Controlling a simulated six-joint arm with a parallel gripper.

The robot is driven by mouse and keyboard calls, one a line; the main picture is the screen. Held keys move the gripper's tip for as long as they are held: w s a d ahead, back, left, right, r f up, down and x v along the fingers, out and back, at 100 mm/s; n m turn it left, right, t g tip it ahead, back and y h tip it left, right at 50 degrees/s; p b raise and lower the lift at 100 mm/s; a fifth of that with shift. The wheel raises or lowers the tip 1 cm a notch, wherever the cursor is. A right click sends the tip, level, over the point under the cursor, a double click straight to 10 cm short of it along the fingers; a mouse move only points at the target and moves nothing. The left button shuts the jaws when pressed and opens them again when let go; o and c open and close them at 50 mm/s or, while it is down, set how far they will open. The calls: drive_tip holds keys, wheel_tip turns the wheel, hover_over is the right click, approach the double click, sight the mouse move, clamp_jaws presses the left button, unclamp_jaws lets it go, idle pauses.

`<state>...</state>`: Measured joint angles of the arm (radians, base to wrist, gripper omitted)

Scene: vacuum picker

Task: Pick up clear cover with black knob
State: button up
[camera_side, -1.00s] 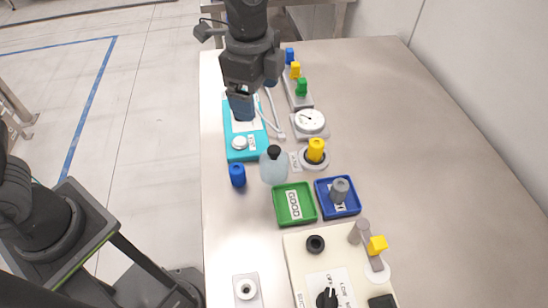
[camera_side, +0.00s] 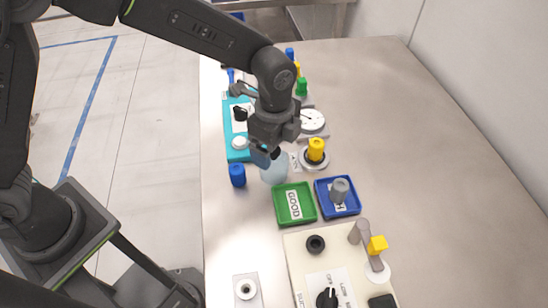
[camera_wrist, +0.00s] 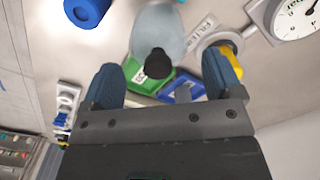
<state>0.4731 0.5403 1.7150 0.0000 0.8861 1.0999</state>
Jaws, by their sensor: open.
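The clear cover (camera_side: 274,172) is a pale, bluish see-through dome standing on the steel table. In the side view my gripper hides much of its top. In the wrist view the cover (camera_wrist: 160,28) is at the top middle, and its black knob (camera_wrist: 157,64) points toward the camera. My gripper (camera_side: 264,157) is just above the cover. In the wrist view its two blue-grey fingers (camera_wrist: 160,62) are spread wide, one on each side of the knob. No contact with the knob shows.
A green GOOD tray (camera_side: 282,210) and a blue tray (camera_side: 323,200) holding a grey part sit in front. A blue cylinder (camera_side: 237,175) stands left, a yellow knob (camera_side: 316,149) right. A turquoise board (camera_side: 231,140) and dial gauge (camera_side: 312,120) are behind. The table's right side is clear.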

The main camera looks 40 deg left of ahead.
sight(274, 157)
drive_tip(key=shift+s+f, duration=0.1)
drive_tip(key=shift+f, duration=1.9)
drive_tip(key=shift+c, duration=0.4)
drive_tip(key=c, duration=0.7)
drive_tip(key=shift+o, duration=0.2)
drive_tip(key=shift+r, duration=0.15)
